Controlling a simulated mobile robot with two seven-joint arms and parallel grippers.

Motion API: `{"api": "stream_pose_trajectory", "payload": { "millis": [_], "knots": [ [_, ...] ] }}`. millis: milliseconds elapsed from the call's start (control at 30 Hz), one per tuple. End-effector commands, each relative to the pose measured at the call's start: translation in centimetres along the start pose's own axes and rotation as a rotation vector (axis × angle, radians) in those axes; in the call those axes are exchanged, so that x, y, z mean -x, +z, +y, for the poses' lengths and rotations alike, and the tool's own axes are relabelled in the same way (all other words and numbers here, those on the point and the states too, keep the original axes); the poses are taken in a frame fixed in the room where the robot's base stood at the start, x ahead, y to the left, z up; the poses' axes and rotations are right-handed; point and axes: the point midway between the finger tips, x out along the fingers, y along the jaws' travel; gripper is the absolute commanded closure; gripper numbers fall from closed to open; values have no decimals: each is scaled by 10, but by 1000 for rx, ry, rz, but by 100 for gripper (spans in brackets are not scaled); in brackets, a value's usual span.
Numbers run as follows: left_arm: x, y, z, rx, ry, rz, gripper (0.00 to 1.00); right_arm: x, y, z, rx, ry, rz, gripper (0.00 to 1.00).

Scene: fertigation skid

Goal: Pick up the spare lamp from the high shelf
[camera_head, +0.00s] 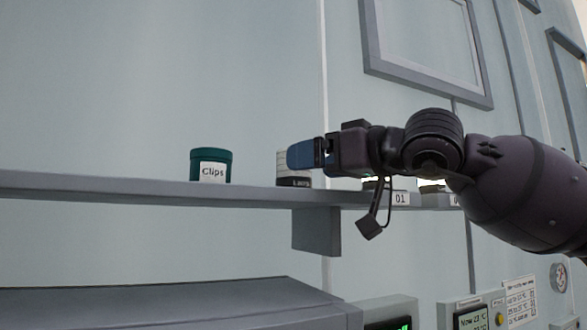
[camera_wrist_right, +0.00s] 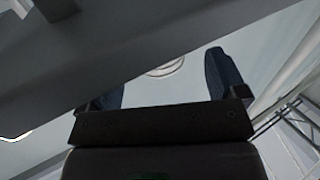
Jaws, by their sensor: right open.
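A pale cylinder with a dark lower band (camera_head: 294,181) stands on the high shelf (camera_head: 120,189). Its band carries small lettering that I cannot read for certain, and I cannot tell whether it is the spare lamp. My right gripper (camera_head: 303,154) is in front of this cylinder, its blue fingers hiding much of it. In the right wrist view the two blue fingers (camera_wrist_right: 165,82) are apart with nothing held. A pale round shape (camera_wrist_right: 165,68) shows between them, partly cut off by the grey shelf. I cannot tell whether the fingers touch the cylinder. My left gripper is not in view.
A green jar labelled Clips (camera_head: 211,166) stands on the shelf left of the cylinder. A tag marked 01 (camera_head: 400,198) is on the shelf edge to the right, with bright items partly hidden behind my arm. A shelf bracket (camera_head: 316,231) hangs below.

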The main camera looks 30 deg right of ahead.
Motion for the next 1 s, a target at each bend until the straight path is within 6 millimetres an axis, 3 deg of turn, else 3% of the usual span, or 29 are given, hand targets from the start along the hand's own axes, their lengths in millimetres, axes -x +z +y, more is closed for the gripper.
{"api": "stream_pose_trajectory", "payload": {
  "millis": [167, 433, 767, 867, 1000],
  "knots": [
    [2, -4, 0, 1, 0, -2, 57, -11, -1, 0, -2, -2, -1, 9],
    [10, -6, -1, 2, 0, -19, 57, -46, -1, 2, -2, -1, -1, 9],
    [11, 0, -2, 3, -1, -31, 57, -53, 0, 3, -1, 1, 0, 9],
    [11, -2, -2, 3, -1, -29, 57, -53, 0, 3, -1, 0, 0, 20],
    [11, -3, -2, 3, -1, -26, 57, -53, 0, 3, -1, 1, 0, 42]
  ]
}}
